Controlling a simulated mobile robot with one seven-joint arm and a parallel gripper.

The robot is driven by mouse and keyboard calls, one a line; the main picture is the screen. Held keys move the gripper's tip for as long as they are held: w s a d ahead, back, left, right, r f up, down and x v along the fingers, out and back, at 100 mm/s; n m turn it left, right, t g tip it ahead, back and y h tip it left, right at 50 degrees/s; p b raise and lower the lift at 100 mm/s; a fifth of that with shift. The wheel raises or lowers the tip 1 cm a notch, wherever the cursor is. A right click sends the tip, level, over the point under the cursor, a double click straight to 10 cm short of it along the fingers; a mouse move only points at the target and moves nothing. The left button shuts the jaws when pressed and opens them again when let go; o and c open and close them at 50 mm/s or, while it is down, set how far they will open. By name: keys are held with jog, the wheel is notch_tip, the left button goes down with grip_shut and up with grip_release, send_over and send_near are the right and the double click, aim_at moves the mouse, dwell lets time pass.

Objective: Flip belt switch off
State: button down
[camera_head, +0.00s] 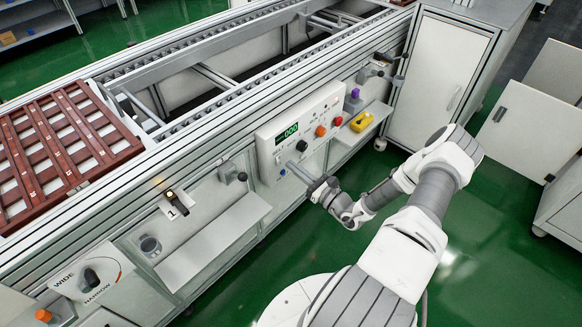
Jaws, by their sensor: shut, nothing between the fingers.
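A white control box (300,132) is mounted on the side of the conveyor, with a green display (287,134) reading 000. On its face are a black knob (302,146), an orange knob (320,131), a red button (338,121) and a small blue button (282,172). No label shows which control is the belt switch. My gripper (292,167) is shut and empty, its tip close to the lower left part of the box's face. The tip covers a bit of the face; whether it touches cannot be told.
A yellow pendant (361,122) lies on a ledge right of the box. A dark lever on a plate marked 1 (175,204) and a WIDE/NARROW dial (91,277) are to the left. A grey shelf (213,240) juts out below. Open green floor (490,245) lies right.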

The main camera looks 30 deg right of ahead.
jog(key=s+d+r+p, duration=0.1)
jog(key=s+d+p, duration=0.1)
jog(key=s, duration=0.8)
jog(key=shift+d+r, duration=0.15)
jog(key=shift+d, duration=0.7)
